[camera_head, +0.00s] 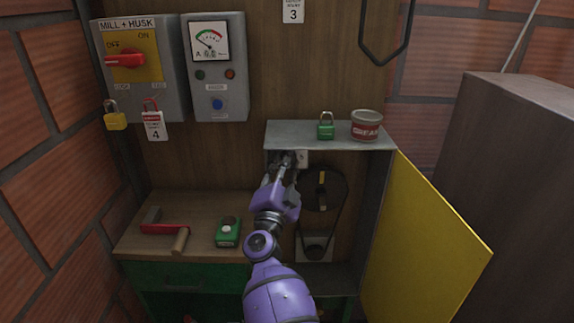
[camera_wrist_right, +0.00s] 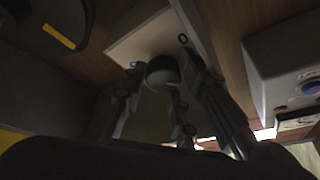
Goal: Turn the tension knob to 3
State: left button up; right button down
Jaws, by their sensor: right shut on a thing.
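The tension knob (camera_wrist_right: 162,72) is a dark round knob on a pale plate (camera_wrist_right: 140,42) in the right wrist view. A "0" mark shows on the plate near its edge. The knob's pointer and the other marks cannot be made out. My right gripper (camera_wrist_right: 172,92) is shut on the knob, with fingers on both sides of it. In the head view my right gripper (camera_head: 291,162) reaches into the upper left of the open cabinet and hides the knob. A corner of the plate (camera_head: 303,158) shows beside the fingers. My left gripper is not in view.
The cabinet's yellow door (camera_head: 425,245) stands open to the right. A belt pulley (camera_head: 324,190) sits right of my gripper. A green padlock (camera_head: 326,127) and a red tin (camera_head: 366,126) stand on the cabinet top (camera_head: 290,134). A workbench (camera_head: 190,205) with tools lies left.

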jog(key=shift+d+f+h, duration=0.35)
jog(key=shift+d+h, duration=0.05)
dwell(0.4)
jog(key=c, duration=1.6)
grip_release()
jog(key=shift+c, duration=0.2)
jog(key=shift+o, duration=0.5)
jog(key=shift+r, duration=0.2)
jog(key=shift+s+a+f, duration=0.1)
jog(key=shift+f, duration=0.05)
